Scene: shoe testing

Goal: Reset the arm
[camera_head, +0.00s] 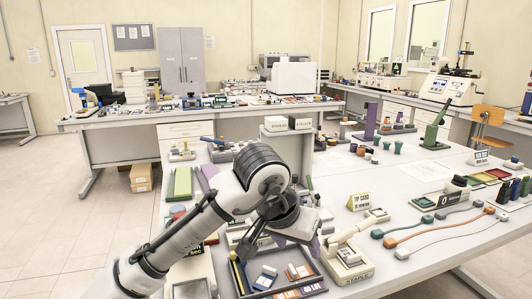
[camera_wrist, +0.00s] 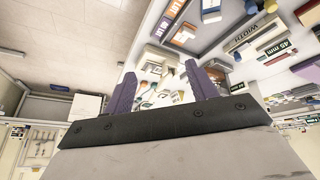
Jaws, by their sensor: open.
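My arm (camera_head: 205,215) reaches up from the lower left in the head view and bends down over the front table. Its wrist end (camera_head: 283,215) hangs above the table. In the wrist view my gripper (camera_wrist: 162,82) shows two purple fingers spread apart. Nothing is held between them. Past the fingers lie small tools and trays, apart from the fingertips. In the head view the fingertips are hard to make out against the clutter.
A tray with blue and orange pieces (camera_head: 270,271) lies below the wrist. Orange and grey cables (camera_head: 430,233) lie farther right. Open floor (camera_head: 75,215) is at left.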

